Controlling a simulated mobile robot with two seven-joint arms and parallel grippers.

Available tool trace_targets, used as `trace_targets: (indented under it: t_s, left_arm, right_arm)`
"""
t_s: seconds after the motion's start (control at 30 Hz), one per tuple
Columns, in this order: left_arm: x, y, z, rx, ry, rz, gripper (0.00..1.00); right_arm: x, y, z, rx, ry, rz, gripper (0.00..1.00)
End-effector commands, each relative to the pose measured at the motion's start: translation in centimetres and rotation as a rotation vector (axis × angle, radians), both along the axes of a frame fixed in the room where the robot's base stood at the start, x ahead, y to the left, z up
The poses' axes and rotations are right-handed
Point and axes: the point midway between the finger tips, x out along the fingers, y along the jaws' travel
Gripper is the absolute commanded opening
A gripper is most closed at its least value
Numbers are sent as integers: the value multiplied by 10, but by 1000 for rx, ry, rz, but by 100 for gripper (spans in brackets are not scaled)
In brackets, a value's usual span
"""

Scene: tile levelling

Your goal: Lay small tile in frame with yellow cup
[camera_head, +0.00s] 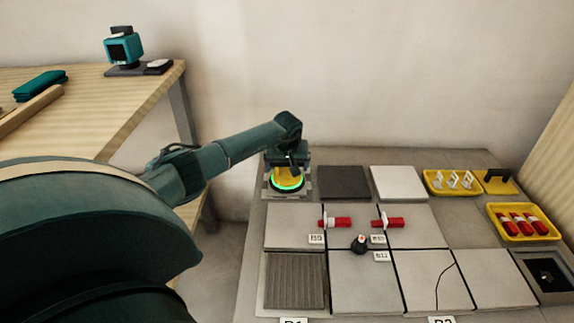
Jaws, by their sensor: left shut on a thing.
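My left gripper (287,160) reaches down at the back left of the worktop and is shut on the yellow cup (285,174). The cup has a glowing green ring (288,185) at its bottom. It is upright over a small grey tile or holder (304,193), mostly hidden below it; I cannot tell whether they touch. A grey square frame (522,265) with a dark recess lies at the front right corner. My right gripper is not in view.
A dark tile (343,182) and a white tile (399,182) lie at the back. Large grey tiles carry red-and-white clips (390,222) and a dark knob (359,243). A ribbed tile (296,280) lies front left. Yellow trays (525,236) stand right. A wooden bench (90,110) is left.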

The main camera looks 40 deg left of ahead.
Motion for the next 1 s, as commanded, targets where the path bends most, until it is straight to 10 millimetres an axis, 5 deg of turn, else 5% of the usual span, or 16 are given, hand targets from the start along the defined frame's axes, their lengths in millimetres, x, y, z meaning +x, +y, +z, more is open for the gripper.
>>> trace_targets:
  t_s: [0.13,0.17,0.27,0.63,1.0]
  left_arm:
    - [0,0,0,-1,1,0,62]
    - [0,0,0,-1,1,0,92]
    - [0,0,0,-1,1,0,100]
    - [-2,-2,12,1,-2,-1,100]
    - [-25,-22,85,2,-1,-3,100]
  right_arm:
    - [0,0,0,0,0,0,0]
    - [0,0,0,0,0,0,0]
    - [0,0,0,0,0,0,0]
    - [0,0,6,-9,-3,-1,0]
    - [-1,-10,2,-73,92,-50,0]
